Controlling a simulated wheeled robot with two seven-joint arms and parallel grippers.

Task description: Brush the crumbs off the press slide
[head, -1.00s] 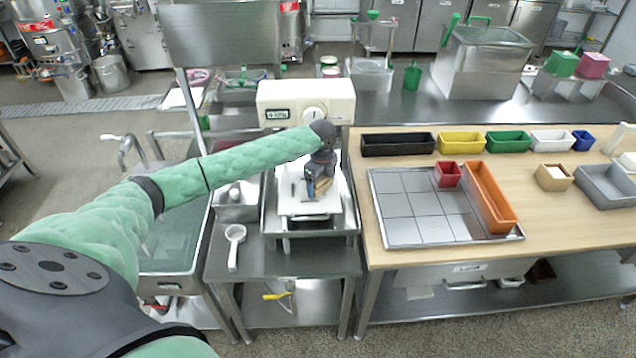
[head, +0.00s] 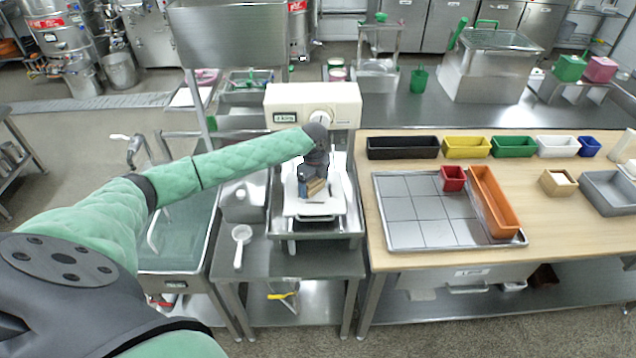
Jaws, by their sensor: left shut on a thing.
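The press (head: 312,105) is a cream-coloured machine with a dial and a small display, at the middle of the view. Its white slide (head: 320,209) sticks out toward me over a steel tray. My left gripper (head: 312,178) is over the slide, pointing down, and is shut on a brush (head: 316,187) with a tan, wood-like block. The brush is at or just above the slide; I cannot tell if it touches. Crumbs are too small to make out, and the gripper hides part of the slide. My right gripper is not in view.
A steel tray (head: 403,246) with a red bin (head: 453,178) and an orange bin (head: 494,200) lies on the wooden table to the right. A white scoop (head: 241,236) lies on the steel bench left of the press. A sink (head: 180,262) is further left.

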